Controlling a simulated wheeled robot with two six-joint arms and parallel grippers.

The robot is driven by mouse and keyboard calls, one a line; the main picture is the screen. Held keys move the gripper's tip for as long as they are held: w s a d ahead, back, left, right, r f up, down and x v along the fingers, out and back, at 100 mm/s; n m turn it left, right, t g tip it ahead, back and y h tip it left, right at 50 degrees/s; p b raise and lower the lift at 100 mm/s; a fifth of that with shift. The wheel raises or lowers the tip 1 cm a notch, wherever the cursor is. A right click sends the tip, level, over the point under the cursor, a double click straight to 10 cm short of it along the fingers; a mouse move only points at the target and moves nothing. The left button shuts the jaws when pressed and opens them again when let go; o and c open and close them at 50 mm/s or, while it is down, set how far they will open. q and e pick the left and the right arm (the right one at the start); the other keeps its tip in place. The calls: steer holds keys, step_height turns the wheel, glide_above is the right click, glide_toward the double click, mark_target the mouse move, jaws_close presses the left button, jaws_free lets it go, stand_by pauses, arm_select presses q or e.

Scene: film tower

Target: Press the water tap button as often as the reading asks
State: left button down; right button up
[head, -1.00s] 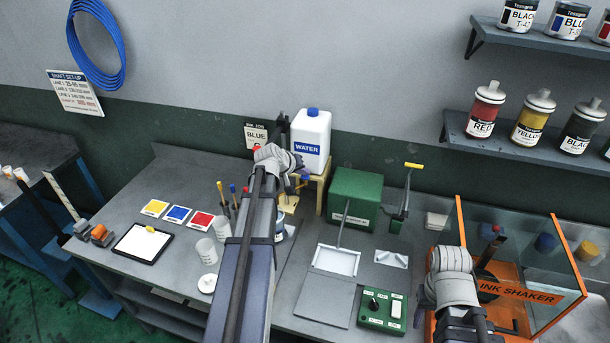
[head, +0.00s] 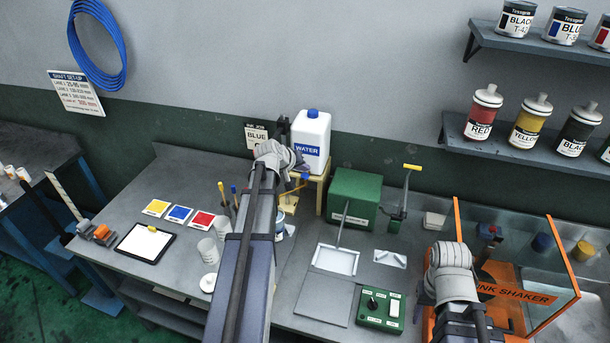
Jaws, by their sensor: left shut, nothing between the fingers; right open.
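The white water jug (head: 311,138) with a blue cap and a blue WATER label stands on a wooden stand (head: 318,190) at the back of the bench. My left gripper (head: 284,164) is shut and empty just in front and to the left of the jug. A can (head: 280,228) is partly hidden behind the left arm. My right gripper (head: 484,262) is open beside the orange-framed ink shaker (head: 514,293), apart from the jug.
A job card (head: 256,134) reading BLUE is partly covered by my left wrist. A green box (head: 354,194), a scale-like plate (head: 336,260) and a green control panel (head: 380,308) stand to the right.

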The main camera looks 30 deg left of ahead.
mark_target(304, 177)
arm_select(q)
steer(key=shift+r+p, duration=2.45)
steer(key=shift+r, duration=0.1)
steer(key=shift+f, duration=0.1)
steer(key=s+d+f+m+g+h+b, duration=0.15)
steer(key=d+f, duration=0.25)
steer(key=d, duration=0.4)
steer(key=s+d+f+m+g+b, duration=0.2)
steer(key=d+f+b, duration=0.15)
steer(key=d, duration=0.45)
steer(key=s+d+f+m+g+y+b, duration=0.2)
steer(key=s+d+f, duration=0.4)
steer(key=s+d, duration=0.4)
steer(key=s+d+f+m+g+y+b, duration=0.1)
steer(key=s+d+f+m+g+b, duration=0.3)
steer(key=s+d, duration=0.7)
step_height(304, 177, down, 2)
steer(key=shift+s+f+m+y+b, duration=0.1)
steer(key=shift+s+m+y+b, duration=0.25)
steer(key=shift+s+m+b, duration=0.7)
steer(key=shift+w, duration=0.2)
